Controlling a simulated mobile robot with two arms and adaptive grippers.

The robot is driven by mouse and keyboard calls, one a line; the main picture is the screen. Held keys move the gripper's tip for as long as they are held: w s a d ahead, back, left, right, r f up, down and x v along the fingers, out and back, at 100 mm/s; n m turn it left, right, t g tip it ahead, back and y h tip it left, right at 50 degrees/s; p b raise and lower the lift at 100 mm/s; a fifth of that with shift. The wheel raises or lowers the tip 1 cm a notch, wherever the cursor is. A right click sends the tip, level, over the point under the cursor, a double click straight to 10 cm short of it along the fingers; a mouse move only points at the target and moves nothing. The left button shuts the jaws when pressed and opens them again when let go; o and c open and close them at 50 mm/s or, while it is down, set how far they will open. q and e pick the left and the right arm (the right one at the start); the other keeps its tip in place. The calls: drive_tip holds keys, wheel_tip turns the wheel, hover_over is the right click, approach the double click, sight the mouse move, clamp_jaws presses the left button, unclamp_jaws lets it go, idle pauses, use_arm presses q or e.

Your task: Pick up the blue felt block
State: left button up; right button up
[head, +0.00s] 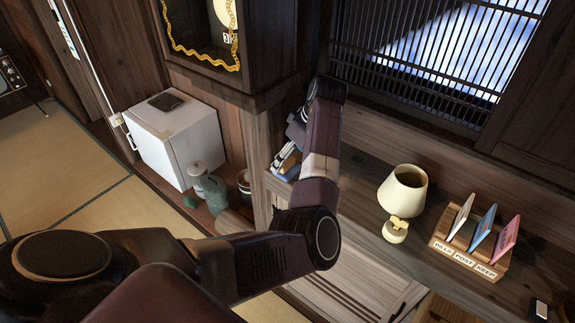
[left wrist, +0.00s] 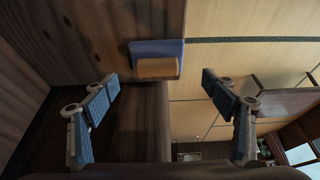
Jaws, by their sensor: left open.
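The blue felt block (left wrist: 150,47), with a tan wooden part on one side, lies near the edge of a dark wooden shelf in the left wrist view. In the head view the block (head: 290,174) shows only in part on the left end of the shelf, behind my gripper. My left gripper (left wrist: 160,84) is open, its two blue-padded fingers spread wide apart. The block shows beyond the fingertips, in the gap between them, and nothing is held. In the head view the left gripper (head: 284,154) is at the block. My right gripper is not in view.
On the shelf (head: 360,180) to the right stand a cream lamp (head: 403,190) and a wooden letter rack (head: 470,257) with cards. A dark wooden post rises close beside the gripper. A white box-shaped fridge (head: 175,138) and pots stand lower left.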

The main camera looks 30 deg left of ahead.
sight(288, 163)
use_arm(q)
drive_tip(key=x, duration=0.2)
drive_tip(key=p+x, duration=0.1)
drive_tip(key=shift+w+d+f, duration=0.15)
drive_tip(key=shift+w+f, duration=0.05)
drive_tip(key=shift+f, duration=0.35)
drive_tip(key=c, duration=1.2)
drive_tip(key=shift+c, duration=0.2)
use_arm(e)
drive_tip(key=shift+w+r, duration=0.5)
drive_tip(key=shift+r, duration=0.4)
